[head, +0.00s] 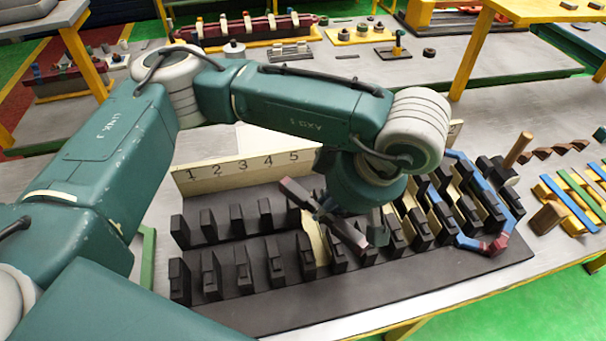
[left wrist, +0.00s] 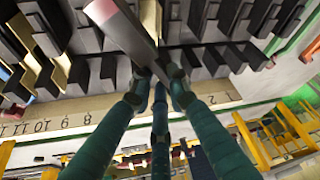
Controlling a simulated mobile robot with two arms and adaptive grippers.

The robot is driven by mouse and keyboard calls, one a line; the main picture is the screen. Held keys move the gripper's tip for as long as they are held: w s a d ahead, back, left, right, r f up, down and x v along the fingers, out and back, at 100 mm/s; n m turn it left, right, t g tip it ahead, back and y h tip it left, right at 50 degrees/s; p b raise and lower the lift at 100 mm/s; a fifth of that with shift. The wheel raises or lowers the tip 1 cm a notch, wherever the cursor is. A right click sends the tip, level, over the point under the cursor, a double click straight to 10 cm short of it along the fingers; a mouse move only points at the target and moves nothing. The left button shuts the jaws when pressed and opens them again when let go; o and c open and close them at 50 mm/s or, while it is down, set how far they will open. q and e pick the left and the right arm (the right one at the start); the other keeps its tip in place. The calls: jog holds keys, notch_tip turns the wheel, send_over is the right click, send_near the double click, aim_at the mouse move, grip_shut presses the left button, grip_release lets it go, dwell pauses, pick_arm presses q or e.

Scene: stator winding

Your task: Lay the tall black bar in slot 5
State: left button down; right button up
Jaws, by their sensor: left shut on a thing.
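The tall black bar (head: 350,237) is dark with a brownish end face, and lies slanted across the slots of the black fixture (head: 400,285), above its blocks. It also shows in the left wrist view (left wrist: 125,32), its pale end toward the camera. A cream-lined slot (head: 314,238) is below and beside the bar, near number 5. Higher numbers are mostly hidden behind my arm. My right gripper is not in view.
Several slots at the right hold cream liners and dark bars, with a blue and red frame (head: 493,243) around them. A wooden peg (head: 518,150) and striped blocks stand farther right. Slots at the left look empty. A back bench (head: 420,75) carries other parts.

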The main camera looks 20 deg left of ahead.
aim_at(312, 200)
pick_arm(q)
jog(key=w+a+n+g+h+p, duration=0.1)
jog(key=n+g, duration=0.1)
jog(key=n, duration=0.5)
jog(key=a+n+g+h+p, duration=0.1)
jog(key=n+g, duration=0.1)
jog(key=n, duration=0.6)
jog(key=w+a+n+g+h+p, duration=0.1)
jog(key=n+g+h, duration=0.1)
jog(key=n, duration=0.5)
jog(key=shift+w+a+f+g, duration=0.25)
jog(key=shift+w+a+g, duration=0.05)
jog(key=f+n+h, duration=0.1)
jog(key=n, duration=0.1)
jog(key=w+f+n+h+b, duration=0.1)
jog(key=f+n, duration=0.1)
jog(key=n, duration=0.1)
jog(key=f+n, duration=0.1)
jog(key=n, duration=0.1)
jog(key=shift+w+a+f+n+t+h+b, duration=0.2)
jog(key=shift+a+n+t+h+b, duration=0.1)
jog(key=shift+a+n+t+h, duration=0.1)
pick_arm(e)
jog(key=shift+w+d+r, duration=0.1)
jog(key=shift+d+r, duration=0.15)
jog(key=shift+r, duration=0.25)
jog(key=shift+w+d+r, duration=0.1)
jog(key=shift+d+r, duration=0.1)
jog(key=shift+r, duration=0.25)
